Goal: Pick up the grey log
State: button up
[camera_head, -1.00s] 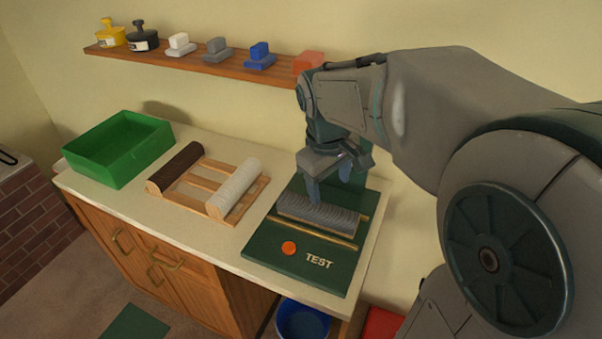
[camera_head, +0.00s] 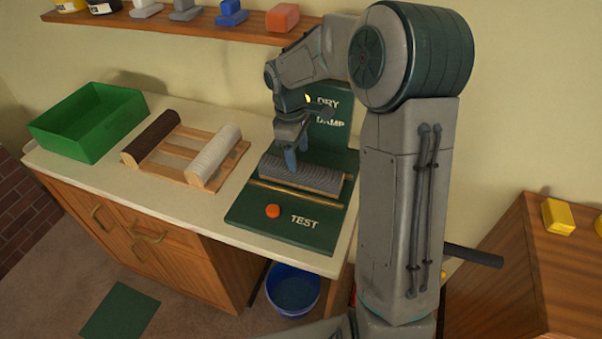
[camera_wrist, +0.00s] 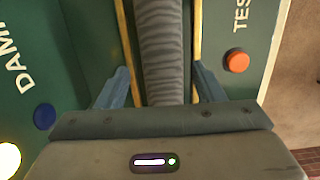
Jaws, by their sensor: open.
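The grey log (camera_head: 301,175) lies in a cradle between gold rails on the green test board (camera_head: 255,212). In the wrist view the ridged grey log (camera_wrist: 162,50) runs up the picture between my two blue fingers. My gripper (camera_head: 293,165) is open, pointing down over the log. In the wrist view my gripper (camera_wrist: 160,88) has one finger on each side of the log, with a gap on both sides. The near end of the log is hidden behind the gripper's body.
A wooden rack (camera_head: 178,160) holds a dark brown log (camera_head: 151,137) and a whitish log (camera_head: 214,154). A green tray (camera_head: 88,122) stands at the left. An orange button (camera_head: 272,211) is on the board. A shelf (camera_head: 190,30) hangs behind. A blue bucket (camera_head: 292,289) stands below.

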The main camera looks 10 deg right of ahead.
aim_at(300, 165)
jog(key=shift+s+d+f+p, duration=0.1)
jog(key=shift+f, duration=1.05)
jog(key=shift+s+d+f+p, duration=0.15)
jog(key=shift+f, duration=1)
jog(key=shift+s+d+f+p, duration=0.1)
jog(key=shift+f, duration=1.05)
jog(key=shift+r, duration=0.1)
jog(key=c, duration=1.1)
jog(key=shift+c, duration=0.2)
